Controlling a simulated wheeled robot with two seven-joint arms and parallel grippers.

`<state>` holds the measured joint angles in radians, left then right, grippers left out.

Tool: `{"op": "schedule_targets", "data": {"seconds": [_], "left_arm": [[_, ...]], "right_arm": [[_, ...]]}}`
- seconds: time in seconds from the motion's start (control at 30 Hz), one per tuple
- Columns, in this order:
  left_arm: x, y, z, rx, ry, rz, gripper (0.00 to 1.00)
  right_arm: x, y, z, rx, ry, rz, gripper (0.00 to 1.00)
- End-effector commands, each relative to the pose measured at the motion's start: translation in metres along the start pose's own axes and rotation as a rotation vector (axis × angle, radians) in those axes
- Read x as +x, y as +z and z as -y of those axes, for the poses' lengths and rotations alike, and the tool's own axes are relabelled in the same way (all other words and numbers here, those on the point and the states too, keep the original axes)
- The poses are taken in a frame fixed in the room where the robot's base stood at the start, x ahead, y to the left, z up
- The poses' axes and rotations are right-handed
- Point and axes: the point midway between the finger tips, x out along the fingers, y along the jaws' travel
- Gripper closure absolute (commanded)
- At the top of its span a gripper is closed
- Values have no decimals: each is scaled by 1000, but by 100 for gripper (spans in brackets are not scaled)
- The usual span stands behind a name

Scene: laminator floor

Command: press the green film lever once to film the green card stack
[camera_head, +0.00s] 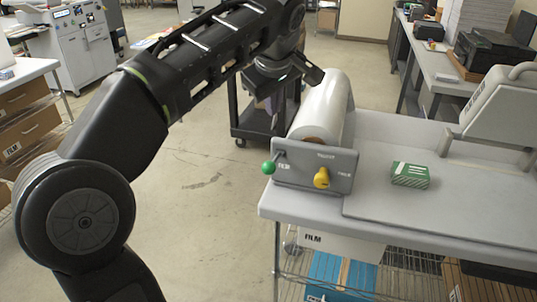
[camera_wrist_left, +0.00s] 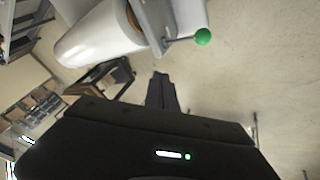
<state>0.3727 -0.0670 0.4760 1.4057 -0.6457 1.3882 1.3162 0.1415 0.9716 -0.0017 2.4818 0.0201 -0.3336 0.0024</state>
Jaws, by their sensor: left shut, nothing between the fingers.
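The green film lever (camera_head: 268,168) sticks out at the left of a grey panel, its round knob at the end of a thin rod. Its knob also shows in the left wrist view (camera_wrist_left: 203,37), up and right of my fingers, apart from them. The green card stack (camera_head: 410,175), with a white band, lies on the grey table right of the panel. My left gripper (camera_head: 317,75) is shut and empty, above and beyond the lever, near the upper left of the film roll. Its closed fingers show in the left wrist view (camera_wrist_left: 160,90). My right gripper is out of view.
A yellow knob (camera_head: 321,178) sits on the same panel (camera_head: 340,160), right of the green one. The white film roll (camera_head: 325,105) lies behind the panel. A black cart (camera_head: 248,125) stands behind. Floor left of the table is clear.

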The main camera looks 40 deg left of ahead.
Motion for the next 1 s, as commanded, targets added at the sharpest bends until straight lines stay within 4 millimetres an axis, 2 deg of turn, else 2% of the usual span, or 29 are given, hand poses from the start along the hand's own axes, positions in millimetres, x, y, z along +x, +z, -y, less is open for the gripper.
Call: {"op": "schedule_targets", "data": {"seconds": [0.33, 0.53, 0.8, 1.0], "left_arm": [[3, 2, 2, 0, 1, -1, 100], [16, 11, 11, 0, 0, -1, 100], [46, 31, 31, 0, 1, 0, 100], [58, 41, 41, 1, 1, -1, 100]], "right_arm": [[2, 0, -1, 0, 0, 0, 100], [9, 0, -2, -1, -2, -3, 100], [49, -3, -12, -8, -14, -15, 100], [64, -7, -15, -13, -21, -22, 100]]}}
